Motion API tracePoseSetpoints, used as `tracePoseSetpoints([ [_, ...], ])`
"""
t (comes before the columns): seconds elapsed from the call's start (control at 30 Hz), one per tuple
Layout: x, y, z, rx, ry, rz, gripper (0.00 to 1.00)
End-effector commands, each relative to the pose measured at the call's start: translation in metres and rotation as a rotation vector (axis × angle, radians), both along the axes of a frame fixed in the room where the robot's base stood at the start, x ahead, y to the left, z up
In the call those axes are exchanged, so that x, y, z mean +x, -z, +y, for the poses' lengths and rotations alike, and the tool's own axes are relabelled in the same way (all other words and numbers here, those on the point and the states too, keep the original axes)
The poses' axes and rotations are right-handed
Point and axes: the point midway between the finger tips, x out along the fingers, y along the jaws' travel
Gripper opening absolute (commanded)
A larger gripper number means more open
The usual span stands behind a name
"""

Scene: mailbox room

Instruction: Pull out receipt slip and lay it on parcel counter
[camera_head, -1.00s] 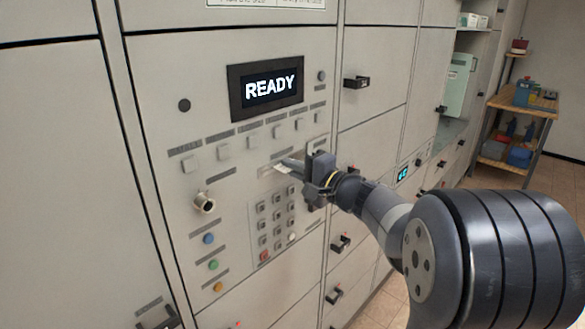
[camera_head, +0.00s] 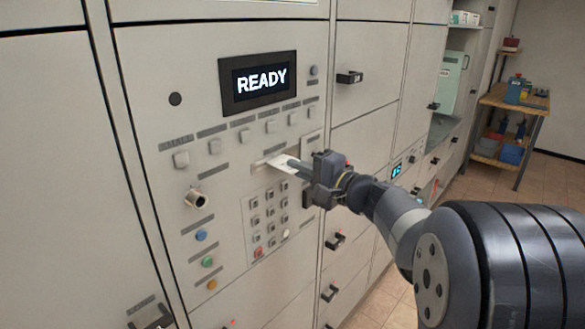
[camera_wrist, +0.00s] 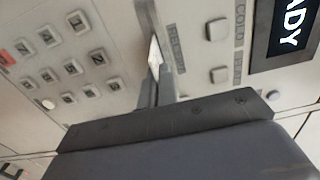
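The white receipt slip (camera_head: 281,162) sticks out of the slot in the locker panel, below the row of square buttons. My gripper (camera_head: 299,168) is in front of the slot, with its fingers closed on the outer end of the slip. In the wrist view the slip (camera_wrist: 155,53) runs from the slot to my fingertips (camera_wrist: 156,82). Whether its far end is still inside the slot is hard to tell. A wooden-topped stand (camera_head: 537,101) at the far right holds small boxes; I cannot tell whether it is the parcel counter.
The panel has a READY screen (camera_head: 260,82), a keypad (camera_head: 268,220), a round metal lock (camera_head: 196,198) and coloured buttons close to my gripper. Handled locker doors (camera_head: 375,105) continue to the right. Tiled floor (camera_head: 480,192) is open between the lockers and the stand.

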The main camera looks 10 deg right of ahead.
Motion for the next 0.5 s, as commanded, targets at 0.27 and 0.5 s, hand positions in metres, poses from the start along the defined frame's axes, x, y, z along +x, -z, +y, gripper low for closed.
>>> tracePoseSetpoints([
  [0.27,-0.014,0.001,-0.010,0.001,0.001,-0.001,0.00],
  [0.5,-0.025,0.001,-0.019,0.001,0.002,0.000,0.00],
])
